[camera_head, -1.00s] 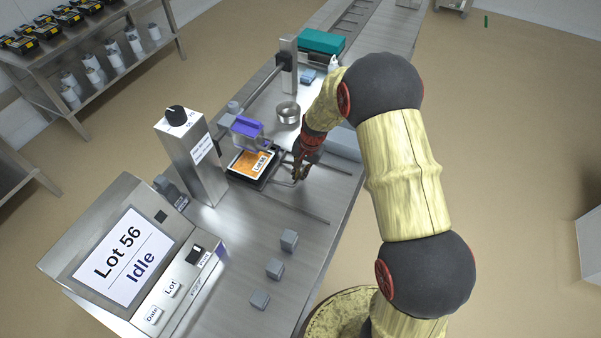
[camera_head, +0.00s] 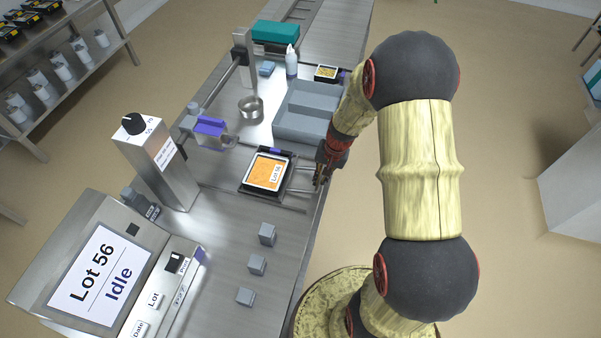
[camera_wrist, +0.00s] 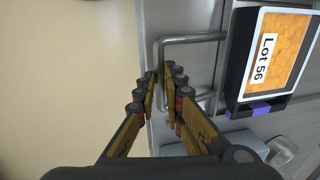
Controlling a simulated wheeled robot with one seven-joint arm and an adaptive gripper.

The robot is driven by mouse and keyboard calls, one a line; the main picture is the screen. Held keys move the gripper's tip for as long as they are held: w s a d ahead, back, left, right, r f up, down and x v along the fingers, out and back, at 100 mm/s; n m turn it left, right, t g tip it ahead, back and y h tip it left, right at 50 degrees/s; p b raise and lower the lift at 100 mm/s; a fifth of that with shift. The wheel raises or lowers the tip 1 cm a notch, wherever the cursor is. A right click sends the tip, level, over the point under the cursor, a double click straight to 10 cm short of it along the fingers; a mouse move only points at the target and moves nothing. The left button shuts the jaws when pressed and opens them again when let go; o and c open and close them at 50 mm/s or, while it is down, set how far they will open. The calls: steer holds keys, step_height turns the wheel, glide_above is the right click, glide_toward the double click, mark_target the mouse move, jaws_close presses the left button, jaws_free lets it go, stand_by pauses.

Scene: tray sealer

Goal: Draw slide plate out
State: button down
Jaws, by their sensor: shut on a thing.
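The slide plate (camera_head: 247,187) is a dark plate on rails, carrying an orange tray (camera_head: 265,172) labelled "Lot 56". In the head view it lies clear of the purple sealing head (camera_head: 210,127), toward the bench's right edge. A metal loop handle (camera_wrist: 188,38) reaches out from the plate in the wrist view. My gripper (camera_head: 320,178) is shut on the handle near the bench edge. In the wrist view my gripper's fingertips (camera_wrist: 160,78) stand on both sides of the handle's bar. The grip itself is partly hidden by the fingers.
A grey divided bin (camera_head: 306,112) stands behind the plate, with a round metal bowl (camera_head: 251,107) to its left. A control panel (camera_head: 105,275) reads "Lot 56 Idle". Floor is free right of the bench.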

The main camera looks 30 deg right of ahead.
steer(key=s+d, duration=0.4)
steer(key=shift+s+d, duration=0.15)
steer(key=shift+d, duration=0.25)
steer(key=c, duration=2)
jaws_free()
steer(key=shift+o, duration=0.6)
step_height(320, 180, up, 12)
steer(key=s+d, duration=0.1)
steer(key=shift+s+d, duration=0.2)
steer(key=shift+d, duration=0.1)
steer(key=shift+f, duration=0.1)
